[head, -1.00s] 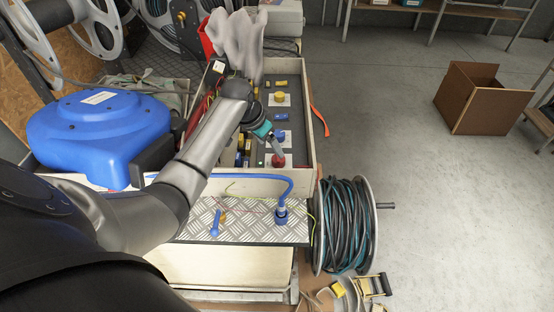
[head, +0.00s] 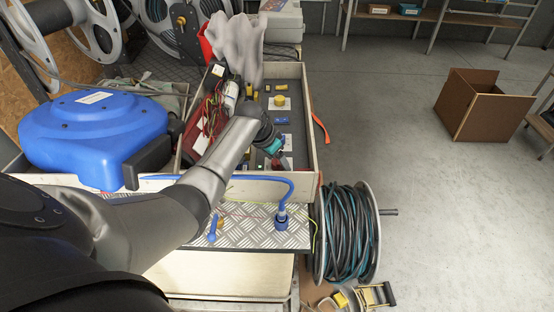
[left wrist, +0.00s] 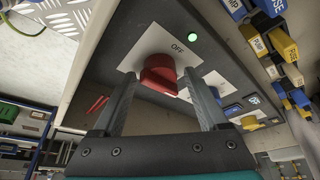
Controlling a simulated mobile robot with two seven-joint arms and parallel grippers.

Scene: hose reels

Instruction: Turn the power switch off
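The power switch is a red rotary knob (left wrist: 158,74) on a white plate marked OFF (left wrist: 178,48), with a lit green lamp (left wrist: 193,38) beside it in the left wrist view. My left gripper (left wrist: 160,90) is open, its two dark fingers apart on either side below the knob. I cannot tell whether they touch it. In the head view my left gripper (head: 280,158) is over the near end of the grey panel (head: 268,133) and hides most of the knob. My right gripper is not in view.
Wooden walls (head: 310,120) edge the panel box. A yellow knob (head: 280,101) and blue parts lie farther along it. A blue hose (head: 265,179) runs along the near side. A cable reel (head: 350,235) stands to the right, a blue reel housing (head: 95,135) left.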

